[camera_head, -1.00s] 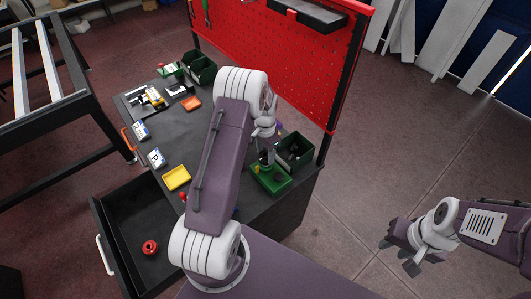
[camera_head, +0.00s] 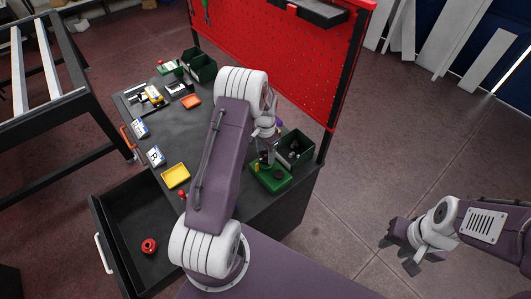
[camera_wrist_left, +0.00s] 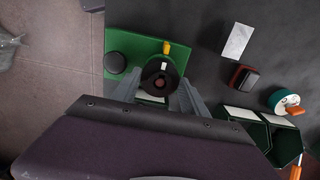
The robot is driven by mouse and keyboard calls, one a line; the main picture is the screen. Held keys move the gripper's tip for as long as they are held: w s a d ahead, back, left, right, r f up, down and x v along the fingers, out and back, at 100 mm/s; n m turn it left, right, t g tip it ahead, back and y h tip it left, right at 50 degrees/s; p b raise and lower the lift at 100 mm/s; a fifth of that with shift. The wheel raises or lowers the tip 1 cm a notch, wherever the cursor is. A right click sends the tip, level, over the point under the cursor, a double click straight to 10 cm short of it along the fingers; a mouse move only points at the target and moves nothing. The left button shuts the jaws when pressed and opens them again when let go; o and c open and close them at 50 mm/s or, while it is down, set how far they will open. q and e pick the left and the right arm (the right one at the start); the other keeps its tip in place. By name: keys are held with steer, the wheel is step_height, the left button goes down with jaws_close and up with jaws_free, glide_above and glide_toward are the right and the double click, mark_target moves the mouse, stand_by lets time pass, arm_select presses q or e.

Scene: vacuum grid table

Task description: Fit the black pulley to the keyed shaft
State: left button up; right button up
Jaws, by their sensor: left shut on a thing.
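The black pulley (camera_wrist_left: 160,75) sits between the fingers of my left gripper (camera_wrist_left: 157,90), which is shut on it. The pulley is over the green base (camera_wrist_left: 140,46). A brownish round shape shows in its bore; I cannot tell whether the keyed shaft is inside it. A yellow piece (camera_wrist_left: 167,47) and a separate black round part (camera_wrist_left: 115,62) stand on the base. In the head view, my left gripper (camera_head: 267,152) is above the green base (camera_head: 270,182), and my arm partly hides the area. My right gripper (camera_head: 398,256) is open and empty over the floor.
A dark green bin (camera_head: 296,149) stands beside the base. A yellow tray (camera_head: 176,175), cards and small parts lie on the grey bench. An open drawer (camera_head: 122,228) holds a red round part (camera_head: 149,246). A red pegboard (camera_head: 290,60) rises behind.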

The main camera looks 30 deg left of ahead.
arm_select(q)
steer(key=shift+f+b, duration=0.45)
steer(key=shift+f, duration=0.2)
stand_by(0.6)
steer(key=o, duration=1.6)
steer(key=shift+r, duration=0.1)
step_height(320, 180, up, 9)
steer(key=shift+f+b, duration=0.1)
steer(key=shift+b, duration=1)
